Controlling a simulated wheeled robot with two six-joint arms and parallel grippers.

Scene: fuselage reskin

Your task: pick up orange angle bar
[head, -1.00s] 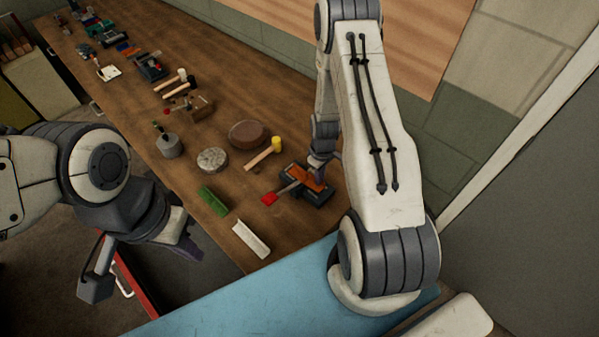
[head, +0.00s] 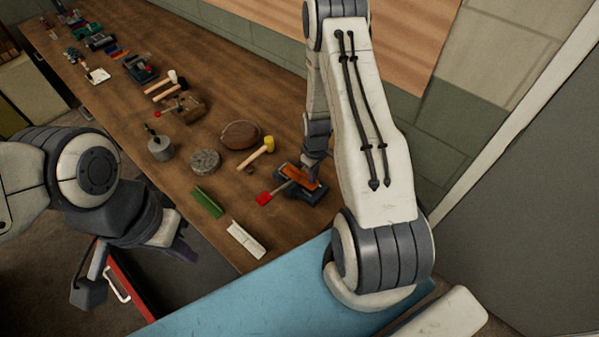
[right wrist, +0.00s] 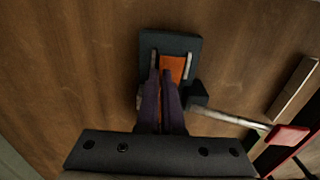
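The orange angle bar (head: 304,178) lies in a dark vise-like holder (head: 318,194) on the wooden bench, near its right end. In the right wrist view the bar (right wrist: 174,66) shows as an orange patch between the holder's pale jaws. My right gripper (head: 313,172) is down at the bar, partly hidden behind its arm. In the wrist view its purple fingers (right wrist: 160,73) point at the bar with their tips close together. Whether they grip it I cannot tell. My left gripper (head: 184,250) hangs off the bench's front edge, away from the bar; its finger gap is unclear.
A red-ended handle (head: 264,198) sticks out from the holder. A yellow-headed mallet (head: 262,152), green bar (head: 208,202) and white angle piece (head: 246,239) lie nearby. A blue surface (head: 250,300) is in front, and a red drawer (head: 130,285) is below.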

